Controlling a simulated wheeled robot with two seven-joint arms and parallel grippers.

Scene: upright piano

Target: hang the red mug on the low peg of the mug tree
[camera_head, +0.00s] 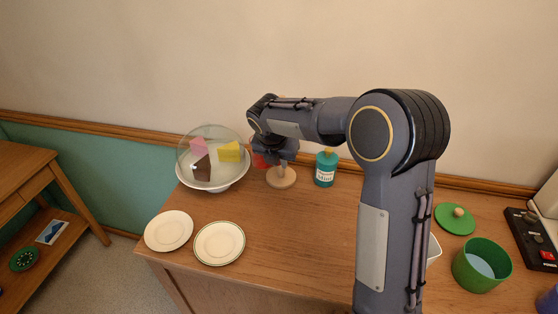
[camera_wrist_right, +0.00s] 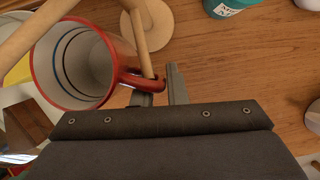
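The red mug (camera_wrist_right: 76,62), with a pale inside and dark rings, fills the upper left of the right wrist view; its mouth faces the camera. In the head view only a red sliver of it (camera_head: 261,161) shows behind my right arm. The wooden mug tree stands on a round base (camera_head: 281,177). In the wrist view a thin wooden rod (camera_wrist_right: 139,36) runs down to the mug's handle; whether it passes through the loop is unclear. A thicker peg crosses above the mug. My right gripper (camera_wrist_right: 160,88) has its fingers around the handle, a narrow gap between them; its grip is unclear.
A glass-domed bowl (camera_head: 213,186) with cake pieces stands left of the tree, a teal bottle (camera_head: 326,168) right. Two plates (camera_head: 169,230) (camera_head: 219,243) lie near the front left edge. A green pot (camera_head: 481,265) and its lid (camera_head: 455,219) are at right.

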